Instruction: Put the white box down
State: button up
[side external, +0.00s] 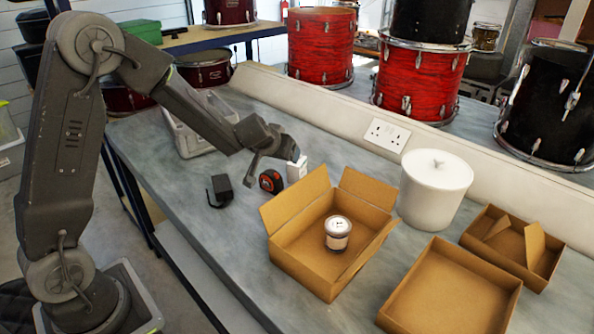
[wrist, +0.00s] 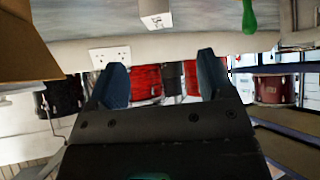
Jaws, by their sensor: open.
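The white box (side external: 297,169) is small and upright on the grey bench, just right of the tape measure. It also shows at the top of the wrist view (wrist: 155,12), outside the space between the fingers. My gripper (side external: 270,156) is just above and left of the box in the side view. In the wrist view its two dark fingers (wrist: 161,78) are wide apart with nothing between them. Whether a finger touches the box cannot be told.
A black-and-orange tape measure (side external: 271,181) and a black adapter (side external: 222,189) lie close by. An open cardboard box (side external: 290,255) holds a lidded jar (side external: 338,233). A white tub (side external: 434,190) and two more cartons stand right. Bare bench lies left of the open box.

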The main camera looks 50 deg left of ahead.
aim_at(297, 170)
jog(key=x, duration=0.8)
jog(key=shift+w+a+f, duration=0.1)
jog(key=shift+w+f, duration=0.05)
jog(key=shift+f, duration=0.1)
jog(key=shift+d+x, duration=0.15)
jog(key=shift+x, duration=1.2)
jog(key=shift+d+x, duration=0.2)
jog(key=shift+x, duration=1.15)
jog(key=shift+w, duration=0.1)
jog(key=c, duration=1.1)
jog(key=shift+c, duration=0.2)
